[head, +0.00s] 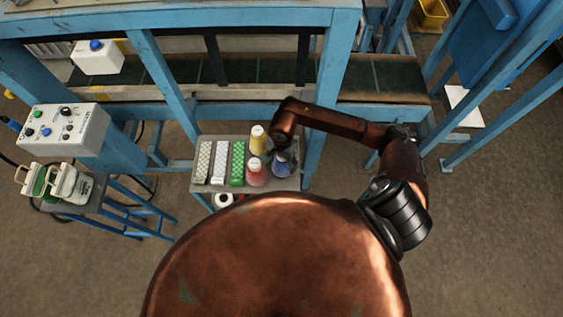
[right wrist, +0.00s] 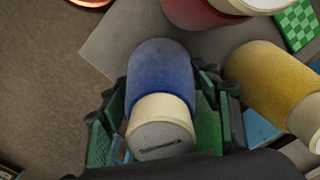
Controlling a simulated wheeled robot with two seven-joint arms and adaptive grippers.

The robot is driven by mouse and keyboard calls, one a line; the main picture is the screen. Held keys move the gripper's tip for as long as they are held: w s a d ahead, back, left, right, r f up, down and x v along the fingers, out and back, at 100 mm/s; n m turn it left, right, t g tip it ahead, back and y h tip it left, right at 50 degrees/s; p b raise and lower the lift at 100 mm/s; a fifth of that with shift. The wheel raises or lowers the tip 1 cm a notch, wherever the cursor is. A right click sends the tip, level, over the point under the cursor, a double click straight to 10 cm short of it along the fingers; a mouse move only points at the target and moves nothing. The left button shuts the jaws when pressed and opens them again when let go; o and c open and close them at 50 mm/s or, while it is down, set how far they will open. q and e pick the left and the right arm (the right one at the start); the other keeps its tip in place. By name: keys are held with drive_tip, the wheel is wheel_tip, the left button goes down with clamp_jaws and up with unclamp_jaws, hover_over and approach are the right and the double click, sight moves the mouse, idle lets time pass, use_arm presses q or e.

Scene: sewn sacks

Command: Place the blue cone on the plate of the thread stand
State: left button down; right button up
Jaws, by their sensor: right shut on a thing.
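The blue cone (head: 282,170) is at the right end of a small grey plate-like top (head: 204,187) in the head view. In the right wrist view the blue cone (right wrist: 158,78) shows its cream end toward the camera. My right gripper (right wrist: 162,125) has its green-padded fingers on both sides of the cone and is shut on it. In the head view my right gripper (head: 281,156) is partly hidden by its own arm. I cannot tell whether the cone touches the grey top. No separate thread stand is clearly identifiable. My left gripper is out of view.
A yellow cone (head: 258,140) and a red cone (head: 256,176) stand close beside the blue one. Patterned boxes, one of them green (head: 237,163), fill the left of the top. A blue frame (head: 325,100) rises close behind. Open floor (head: 480,240) lies to the right.

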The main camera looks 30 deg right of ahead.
drive_tip(key=shift+f, duration=0.15)
drive_tip(key=o, duration=1.3)
